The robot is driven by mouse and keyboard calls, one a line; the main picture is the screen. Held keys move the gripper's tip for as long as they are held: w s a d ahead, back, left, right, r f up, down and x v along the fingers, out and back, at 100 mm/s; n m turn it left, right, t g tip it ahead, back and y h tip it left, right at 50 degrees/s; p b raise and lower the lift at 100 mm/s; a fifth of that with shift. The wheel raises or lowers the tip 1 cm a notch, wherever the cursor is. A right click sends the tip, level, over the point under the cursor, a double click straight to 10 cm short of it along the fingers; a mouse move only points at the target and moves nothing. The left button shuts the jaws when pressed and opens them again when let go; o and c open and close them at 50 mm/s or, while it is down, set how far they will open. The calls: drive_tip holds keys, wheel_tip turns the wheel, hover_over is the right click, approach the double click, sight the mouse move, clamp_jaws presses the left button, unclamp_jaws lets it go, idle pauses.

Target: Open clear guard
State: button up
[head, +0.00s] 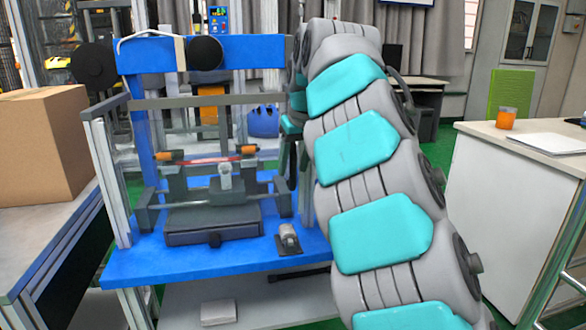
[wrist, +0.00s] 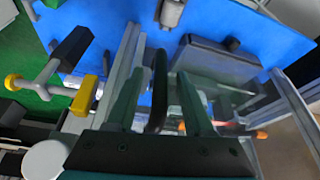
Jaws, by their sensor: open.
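The drop tower (head: 230,52) is a blue frame on a blue base, with a dark box and a test fixture inside. The clear guard is see-through and hard to make out; its metal framing (head: 107,170) stands at the tower's front left, and a framed clear part also shows in the wrist view (wrist: 222,88). My gripper (wrist: 160,82) is open, with one dark green finger on each side of a black upright handle (wrist: 158,88). I cannot tell whether the fingers touch it. In the head view my arm hides most of the gripper and the guard's right side.
A cardboard box (head: 42,145) sits on a table at the left. A small grey device (head: 288,240) is on the blue base's front right. A yellow-and-black knobbed part (wrist: 85,95) is left of my fingers. A white-topped counter (head: 545,150) stands at the right.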

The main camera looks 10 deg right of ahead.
drive_tip(key=shift+w+f, duration=0.25)
drive_tip(key=shift+f, duration=0.25)
clamp_jaws()
idle(1.2)
